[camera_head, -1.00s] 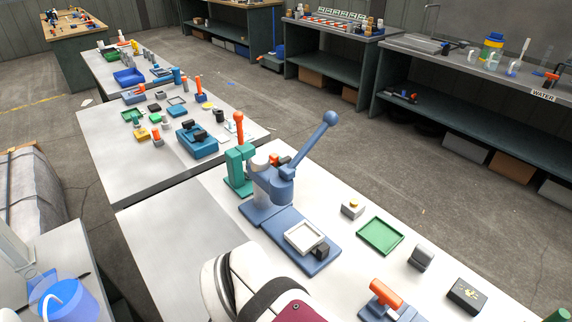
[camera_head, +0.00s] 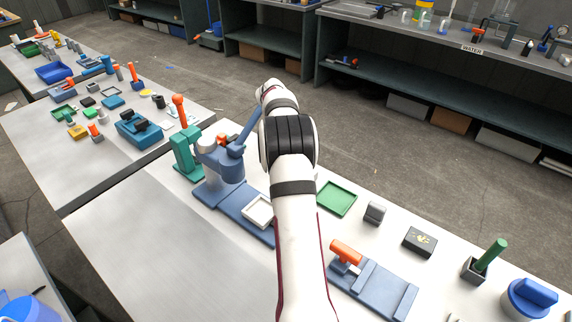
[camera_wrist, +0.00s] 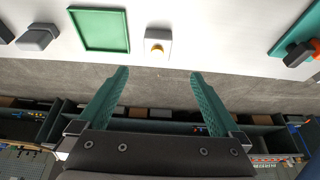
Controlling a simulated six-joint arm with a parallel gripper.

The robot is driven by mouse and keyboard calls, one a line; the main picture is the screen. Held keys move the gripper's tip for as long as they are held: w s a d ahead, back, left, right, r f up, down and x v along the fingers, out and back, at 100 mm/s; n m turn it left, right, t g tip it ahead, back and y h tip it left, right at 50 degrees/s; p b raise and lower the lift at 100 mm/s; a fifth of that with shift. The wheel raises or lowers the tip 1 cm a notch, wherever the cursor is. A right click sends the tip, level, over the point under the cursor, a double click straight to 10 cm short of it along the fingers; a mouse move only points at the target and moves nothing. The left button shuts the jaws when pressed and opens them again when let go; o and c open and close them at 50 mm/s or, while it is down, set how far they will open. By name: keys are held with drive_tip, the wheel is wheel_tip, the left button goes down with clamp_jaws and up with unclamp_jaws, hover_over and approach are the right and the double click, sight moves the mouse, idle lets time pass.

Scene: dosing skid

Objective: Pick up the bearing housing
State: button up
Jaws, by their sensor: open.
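A grey block with a rounded top (camera_head: 375,212), which looks like the bearing housing, stands on the white bench right of the green tray (camera_head: 337,198) in the head view. In the wrist view the grey block (camera_wrist: 38,37) is at the upper left, beside the green tray (camera_wrist: 100,29). A small pale block with a yellow top (camera_wrist: 157,42) is just beyond my fingertips; I cannot fully rule it out as the housing. My gripper (camera_wrist: 159,74) is open and empty, its green fingers apart from every object. The head view hides the gripper behind my arm.
A blue press (camera_head: 222,165) with a white square tray (camera_head: 258,211) stands left of my arm. Right of it are an orange-handled blue fixture (camera_head: 375,288), a black box (camera_head: 420,241) and a green-handled tool (camera_head: 490,254).

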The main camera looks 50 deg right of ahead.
drive_tip(key=x, duration=1.4)
drive_tip(key=shift+s+a+f, duration=0.1)
drive_tip(key=shift+s+f, duration=0.05)
drive_tip(key=shift+s, duration=0.15)
clamp_jaws()
drive_tip(key=shift+r, duration=0.6)
wheel_tip(320, 180, up, 3)
drive_tip(key=shift+w+f, duration=0.1)
drive_tip(key=s+r, duration=0.7)
drive_tip(key=s, duration=0.4)
drive_tip(key=shift+s+d, duration=0.4)
drive_tip(key=shift+d, duration=0.05)
